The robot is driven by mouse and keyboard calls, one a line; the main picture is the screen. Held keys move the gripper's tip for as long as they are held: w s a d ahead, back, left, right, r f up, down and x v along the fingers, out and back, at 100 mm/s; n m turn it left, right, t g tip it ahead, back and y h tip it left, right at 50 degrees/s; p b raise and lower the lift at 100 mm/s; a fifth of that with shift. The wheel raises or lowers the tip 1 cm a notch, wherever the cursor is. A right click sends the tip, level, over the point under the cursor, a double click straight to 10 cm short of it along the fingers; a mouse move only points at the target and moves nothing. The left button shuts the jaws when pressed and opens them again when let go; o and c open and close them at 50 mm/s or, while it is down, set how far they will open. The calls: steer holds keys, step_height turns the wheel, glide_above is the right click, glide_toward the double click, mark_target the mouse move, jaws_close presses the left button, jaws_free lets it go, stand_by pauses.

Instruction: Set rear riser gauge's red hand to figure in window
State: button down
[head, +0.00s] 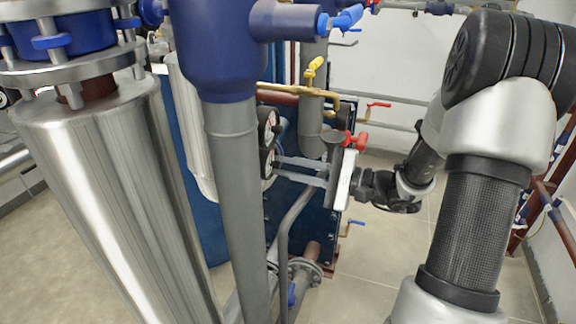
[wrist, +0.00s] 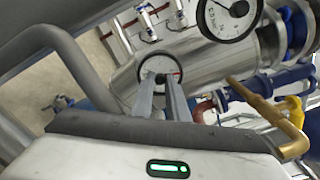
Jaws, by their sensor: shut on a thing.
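Two round dark-rimmed gauges sit one above the other behind the grey pipe in the head view: an upper gauge (head: 267,122) and a lower gauge (head: 267,159), seen nearly edge-on. My gripper (head: 277,170) reaches in from the right with its long fingers at the lower gauge. In the wrist view my gripper (wrist: 162,82) has its fingertips at the middle of a white-dialled gauge (wrist: 160,66), shut on a small part there that the fingertips hide. A second white gauge (wrist: 226,18) with a dark hand shows above right, cut by the frame. I cannot read the figures or the window.
A thick grey pipe (head: 238,190) stands left of the gauges, beside a large steel cylinder (head: 105,190). A red valve handle (head: 355,140) is just above my gripper. A brass pipe (wrist: 262,103) runs at right in the wrist view. Open floor (head: 375,275) lies at lower right.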

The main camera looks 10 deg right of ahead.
steer(key=c, duration=1.7)
jaws_free()
